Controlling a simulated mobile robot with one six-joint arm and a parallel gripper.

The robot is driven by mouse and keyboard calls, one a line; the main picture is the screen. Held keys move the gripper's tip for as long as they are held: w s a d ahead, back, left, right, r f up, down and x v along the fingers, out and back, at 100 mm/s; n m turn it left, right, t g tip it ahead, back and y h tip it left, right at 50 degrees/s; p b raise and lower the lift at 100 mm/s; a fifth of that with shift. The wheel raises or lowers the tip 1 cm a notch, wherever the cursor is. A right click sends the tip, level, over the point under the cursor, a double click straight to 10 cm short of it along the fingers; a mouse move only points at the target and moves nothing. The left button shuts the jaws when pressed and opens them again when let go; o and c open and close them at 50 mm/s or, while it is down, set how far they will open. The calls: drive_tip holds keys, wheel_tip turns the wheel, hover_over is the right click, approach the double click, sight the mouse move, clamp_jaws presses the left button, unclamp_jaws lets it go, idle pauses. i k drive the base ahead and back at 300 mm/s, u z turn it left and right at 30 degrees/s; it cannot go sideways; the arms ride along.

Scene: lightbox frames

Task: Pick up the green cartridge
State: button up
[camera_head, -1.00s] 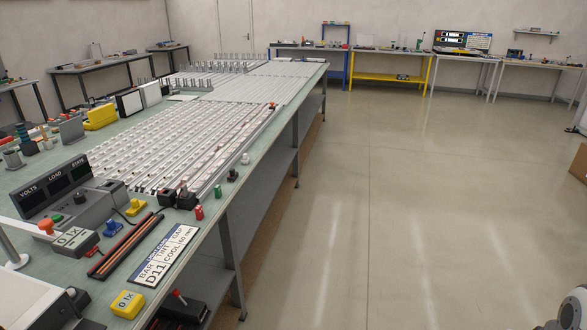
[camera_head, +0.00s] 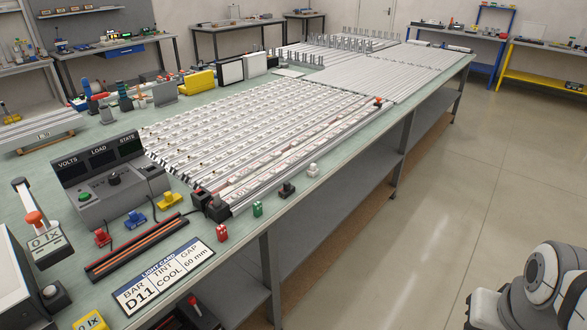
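The green cartridge (camera_head: 257,209) is a small upright piece near the front edge of the long bench. It stands between a red cartridge (camera_head: 222,233) and a black one (camera_head: 287,190). A white one (camera_head: 313,170) stands farther along the same edge. Part of my own grey and white arm shows at the lower right, apart from the bench. My gripper's fingers are not in view.
The long bench (camera_head: 350,138) carries rows of light bars. The floor (camera_head: 440,225) right of the bench is clear.

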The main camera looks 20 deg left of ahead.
sight(257, 207)
drive_tip(key=u, duration=0.7)
drive_tip(key=i, duration=1.1)
drive_tip(key=u, duration=1)
drive_tip(key=i, duration=0.3)
drive_tip(key=u, duration=0.15)
drive_tip(key=k, duration=0.65)
drive_tip(key=u, duration=0.2)
drive_tip(key=i, duration=0.65)
drive_tip(key=z, duration=0.15)
